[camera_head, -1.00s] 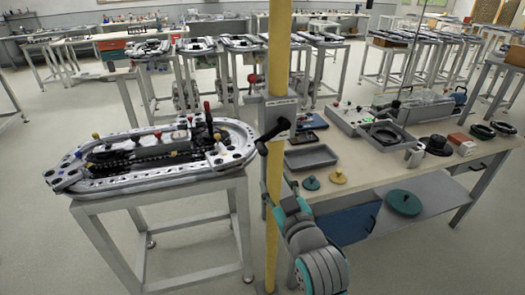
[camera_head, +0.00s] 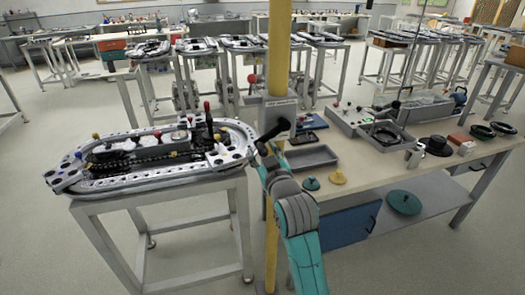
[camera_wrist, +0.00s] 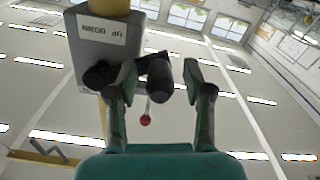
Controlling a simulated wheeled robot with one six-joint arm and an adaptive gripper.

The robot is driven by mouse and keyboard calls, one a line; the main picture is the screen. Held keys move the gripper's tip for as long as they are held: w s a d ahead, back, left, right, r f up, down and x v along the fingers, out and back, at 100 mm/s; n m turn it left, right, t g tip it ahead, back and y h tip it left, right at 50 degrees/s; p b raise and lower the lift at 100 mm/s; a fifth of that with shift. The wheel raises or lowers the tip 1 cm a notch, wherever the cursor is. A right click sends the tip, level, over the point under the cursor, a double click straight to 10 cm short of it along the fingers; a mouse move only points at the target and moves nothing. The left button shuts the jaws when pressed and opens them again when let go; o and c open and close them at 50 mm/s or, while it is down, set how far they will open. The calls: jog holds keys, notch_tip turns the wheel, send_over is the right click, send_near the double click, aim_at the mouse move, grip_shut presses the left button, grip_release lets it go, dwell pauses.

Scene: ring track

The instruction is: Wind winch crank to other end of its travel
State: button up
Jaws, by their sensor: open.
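The winch crank (camera_head: 272,134) is black and sits on a grey winch box (camera_head: 279,112) fixed to a yellow post. In the wrist view the crank's black arm (camera_wrist: 100,75) reaches sideways from the box, with its rounded handle (camera_wrist: 160,80) at the end. My gripper (camera_wrist: 159,75) is open. Its two teal-tipped fingers stand either side of the handle in the picture, with visible gaps; I cannot tell how deep the handle lies between them. In the head view my gripper is just below the crank, and its fingers are hard to make out.
The yellow post (camera_head: 278,50) rises beside my arm. A ring track (camera_head: 150,160) on a stand is at left. At right a workbench (camera_head: 390,180) carries a grey tray (camera_head: 312,158) and several parts. A red ball (camera_wrist: 145,119) shows beyond the handle.

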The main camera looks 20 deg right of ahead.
jog(key=shift+w, duration=0.3)
grip_shut()
jog(key=shift+a+r+m, duration=0.15)
jog(key=shift+r+m, duration=0.1)
jog(key=shift+m, duration=0.05)
